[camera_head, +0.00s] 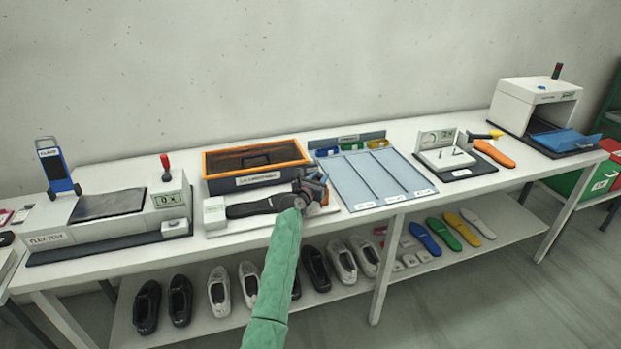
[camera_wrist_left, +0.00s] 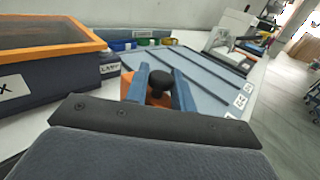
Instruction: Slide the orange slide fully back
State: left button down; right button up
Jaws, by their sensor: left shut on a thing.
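The orange slide (camera_wrist_left: 127,84) shows in the left wrist view, with a black knob (camera_wrist_left: 160,80) on top. My left gripper (camera_wrist_left: 159,90) is shut on this knob, its blue fingers on either side. In the head view my left gripper (camera_head: 314,187) is at the right end of a white board (camera_head: 222,231) that carries a dark foot-shaped piece (camera_head: 250,208). The gripper and wrist cover most of the slide there. How far along its travel the slide is cannot be made out. My right gripper is not in view.
A dark box with an orange frame (camera_head: 297,152) stands behind the board. A blue-grey lane tray (camera_head: 365,190) lies close to the right of my gripper. A flex tester (camera_head: 170,205) stands to the left. Shoes lie on the shelf (camera_head: 345,297) below.

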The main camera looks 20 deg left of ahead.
pick_arm(q)
jog(key=shift+w+d+r, duration=0.25)
jog(key=shift+w+d, duration=0.45)
jog(key=shift+d, duration=0.05)
jog(key=shift+d+r, duration=0.1)
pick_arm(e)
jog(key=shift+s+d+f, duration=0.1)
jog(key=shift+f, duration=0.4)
pick_arm(q)
jog(key=shift+w, duration=0.1)
jog(key=c, duration=1.3)
grip_release()
jog(key=shift+w+d, duration=0.1)
jog(key=shift+d, duration=0.05)
jog(key=shift+o, duration=0.5)
jog(key=shift+d+f, duration=0.1)
jog(key=shift+f, duration=0.15)
